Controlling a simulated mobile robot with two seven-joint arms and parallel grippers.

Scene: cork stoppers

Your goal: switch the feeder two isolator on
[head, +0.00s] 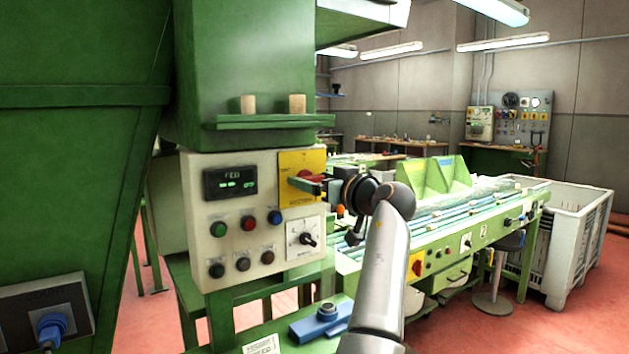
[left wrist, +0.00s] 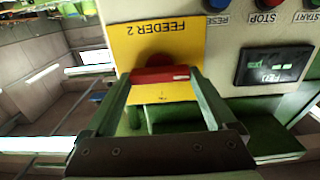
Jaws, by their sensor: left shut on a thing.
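The feeder two isolator is a red rotary handle (left wrist: 160,75) on a yellow plate (head: 288,161) at the top right of a cream control panel. The left wrist view shows the plate (left wrist: 150,38) upside down, with the words FEEDER 2. My left gripper (head: 310,182) is at the isolator, in front of the plate. Its two green fingers are shut on the red handle, one at each end of the red bar in the left wrist view. The gripper partly hides the handle in the head view, and I cannot read its position marks. My right gripper is not in view.
The panel (head: 201,258) also carries a lit display (head: 229,182), several coloured buttons and a black rotary knob (head: 308,239) below the isolator. Two corks (head: 297,104) stand on a green shelf (head: 265,123) above. A conveyor bench (head: 440,250) stands to the right.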

